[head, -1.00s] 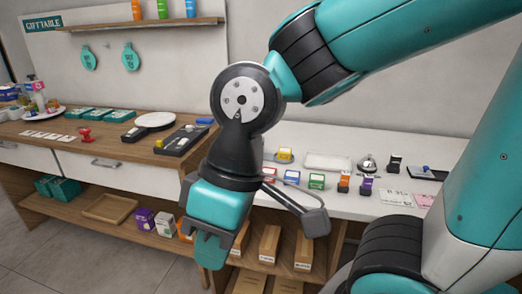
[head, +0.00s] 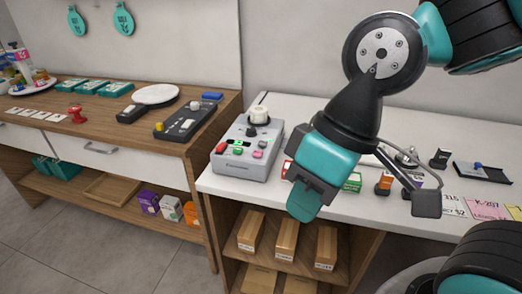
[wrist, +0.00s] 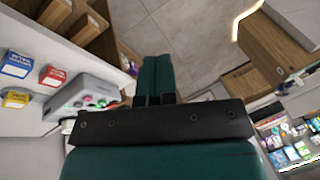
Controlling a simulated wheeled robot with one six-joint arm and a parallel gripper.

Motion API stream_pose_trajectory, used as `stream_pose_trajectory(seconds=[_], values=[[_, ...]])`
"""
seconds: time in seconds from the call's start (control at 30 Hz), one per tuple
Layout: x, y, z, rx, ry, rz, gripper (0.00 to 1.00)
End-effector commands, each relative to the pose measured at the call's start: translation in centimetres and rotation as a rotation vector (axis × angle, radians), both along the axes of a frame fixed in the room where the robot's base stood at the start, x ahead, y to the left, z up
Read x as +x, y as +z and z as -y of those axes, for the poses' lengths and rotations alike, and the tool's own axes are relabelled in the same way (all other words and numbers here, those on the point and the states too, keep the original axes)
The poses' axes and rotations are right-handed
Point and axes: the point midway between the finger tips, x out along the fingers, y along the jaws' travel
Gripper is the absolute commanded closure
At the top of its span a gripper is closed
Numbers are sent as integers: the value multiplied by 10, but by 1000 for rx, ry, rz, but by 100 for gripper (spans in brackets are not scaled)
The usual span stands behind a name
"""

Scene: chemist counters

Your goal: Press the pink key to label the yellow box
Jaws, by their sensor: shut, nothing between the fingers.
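A grey machine (head: 243,160) stands at the left end of the white counter. Its front panel has a pink key (head: 258,154), a red key (head: 220,148) and a green key or display. My gripper (head: 302,203) is shut and empty, pointing down in front of the counter edge, right of and nearer than the machine. In the wrist view its fingers (wrist: 158,75) are together, and the machine (wrist: 92,92) is to their left. The yellow box (wrist: 15,98) stands on the counter near a blue box (wrist: 17,64) and a red box (wrist: 52,75); my arm seems to hide it in the head view.
A bell (head: 405,157) and small items stand on the white counter (head: 290,112) to the right. Floor is clear at left.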

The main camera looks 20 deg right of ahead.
Motion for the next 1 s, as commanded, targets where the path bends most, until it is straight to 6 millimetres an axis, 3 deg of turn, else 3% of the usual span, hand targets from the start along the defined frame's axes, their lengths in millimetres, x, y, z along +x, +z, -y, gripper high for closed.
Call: stream_pose_trajectory(seconds=[0.07, 0.17, 0.37, 0.5, 0.6, 0.7, 0.8, 1.0], values=[[8, 3, -2, 9, -21, 5, 100], [36, 10, -5, 39, -97, 20, 100], [150, 17, -4, 157, -409, 103, 100], [229, 7, 14, 240, -636, 183, 100], [269, -5, 31, 285, -761, 238, 100], [294, -14, 45, 317, -843, 277, 100], [306, -20, 52, 335, -884, 301, 100], [310, -23, 53, 341, -896, 310, 100]])
